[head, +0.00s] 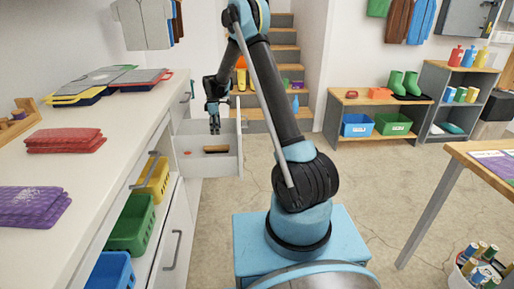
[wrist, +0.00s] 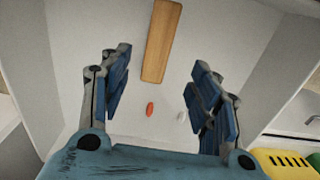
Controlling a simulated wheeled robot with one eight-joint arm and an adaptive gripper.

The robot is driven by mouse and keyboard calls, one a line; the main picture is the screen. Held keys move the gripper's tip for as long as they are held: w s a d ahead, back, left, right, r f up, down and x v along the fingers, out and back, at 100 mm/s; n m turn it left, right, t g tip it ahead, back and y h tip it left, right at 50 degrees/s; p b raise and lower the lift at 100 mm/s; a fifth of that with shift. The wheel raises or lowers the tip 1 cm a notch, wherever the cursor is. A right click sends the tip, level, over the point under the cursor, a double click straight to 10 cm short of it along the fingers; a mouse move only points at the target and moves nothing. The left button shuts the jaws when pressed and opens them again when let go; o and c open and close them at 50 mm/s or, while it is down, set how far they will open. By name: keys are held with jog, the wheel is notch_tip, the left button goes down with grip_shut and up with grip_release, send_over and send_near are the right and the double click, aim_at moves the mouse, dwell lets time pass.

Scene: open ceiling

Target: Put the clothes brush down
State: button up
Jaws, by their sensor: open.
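The clothes brush (wrist: 161,40) shows as a long wooden bar lying flat on the floor of the open drawer in the wrist view. In the head view it is a small brown bar (head: 216,149) inside the white drawer (head: 222,168). My gripper (head: 214,129) points down into the drawer, above the brush. In the wrist view its blue-padded fingers (wrist: 160,88) are spread wide with nothing between them. The brush lies beyond the fingertips and looks apart from them. Its bristles cannot be seen.
A small red thing (wrist: 150,108) and a small white thing (wrist: 181,116) lie in the drawer near the brush. Drawer walls stand close on both sides. The counter (head: 110,140) at left holds folded cloths. A low shelf (head: 345,110) stands behind.

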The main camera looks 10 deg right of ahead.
jog(key=s+d+r+m, duration=0.2)
jog(key=s+d+r, duration=0.2)
jog(key=r, duration=0.1)
jog(key=s+d+r+m, duration=0.1)
jog(key=s+d+r, duration=0.3)
jog(key=s+r, duration=0.1)
jog(key=s+d+r+m, duration=0.2)
jog(key=s+d+r, duration=0.3)
jog(key=r, duration=0.2)
jog(key=shift+s+r+m+t, duration=0.15)
jog(key=shift+s+m+t, duration=0.1)
jog(key=shift+m+t, duration=0.05)
jog(key=s+d+r+m, duration=0.15)
jog(key=s+d, duration=0.25)
jog(key=s, duration=0.4)
jog(key=s+d+r+m+t, duration=0.1)
jog(key=s+d+m, duration=0.2)
jog(key=s, duration=0.5)
jog(key=s+d+r+m, duration=0.15)
jog(key=s+d, duration=0.25)
jog(key=s, duration=0.4)
jog(key=s+d+f+m, duration=0.3)
jog(key=s+f+m, duration=0.2)
jog(key=s, duration=0.9)
notch_tip(320, 180, down, 4)
jog(key=shift+r+m+t, duration=0.15)
jog(key=shift+m+t, duration=0.15)
jog(key=shift+m, duration=0.1)
jog(key=shift+s, duration=0.1)
